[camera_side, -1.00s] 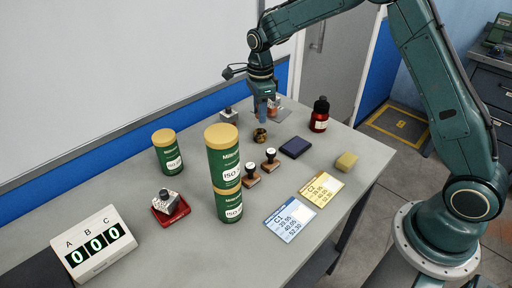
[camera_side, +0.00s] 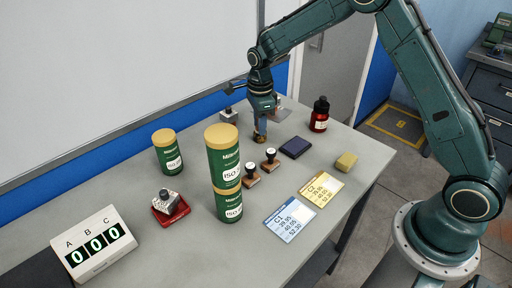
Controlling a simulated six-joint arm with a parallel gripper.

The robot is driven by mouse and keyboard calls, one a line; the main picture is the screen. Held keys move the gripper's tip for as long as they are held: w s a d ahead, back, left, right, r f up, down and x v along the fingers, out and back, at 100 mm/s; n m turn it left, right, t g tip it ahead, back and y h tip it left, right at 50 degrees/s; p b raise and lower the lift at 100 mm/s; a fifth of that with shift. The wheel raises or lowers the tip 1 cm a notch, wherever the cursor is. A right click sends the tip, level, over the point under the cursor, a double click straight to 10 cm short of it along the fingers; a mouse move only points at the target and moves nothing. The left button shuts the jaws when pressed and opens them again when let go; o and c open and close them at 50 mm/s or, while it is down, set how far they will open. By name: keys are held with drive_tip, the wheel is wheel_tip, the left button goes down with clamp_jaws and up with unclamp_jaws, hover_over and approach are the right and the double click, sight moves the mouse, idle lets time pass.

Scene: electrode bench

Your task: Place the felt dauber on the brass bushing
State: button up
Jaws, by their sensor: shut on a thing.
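My gripper (camera_side: 261,118) points down at the middle back of the bench, shut on the felt dauber (camera_side: 261,128), a small piece mostly hidden by the fingers. The brass bushing (camera_side: 260,138) stands on the bench directly below the fingertips. The held piece and the bushing overlap in this view, so I cannot tell whether they touch.
Stacked green tins (camera_side: 226,175) stand in front left. A grey block (camera_side: 228,116) is at the back left.

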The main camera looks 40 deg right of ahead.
drive_tip(key=shift+f, duration=0.15)
drive_tip(key=o, duration=1)
drive_tip(key=shift+c, duration=0.2)
wheel_tip(320, 180, up, 12)
drive_tip(key=shift+f, duration=0.2)
drive_tip(key=shift+r, duration=0.4)
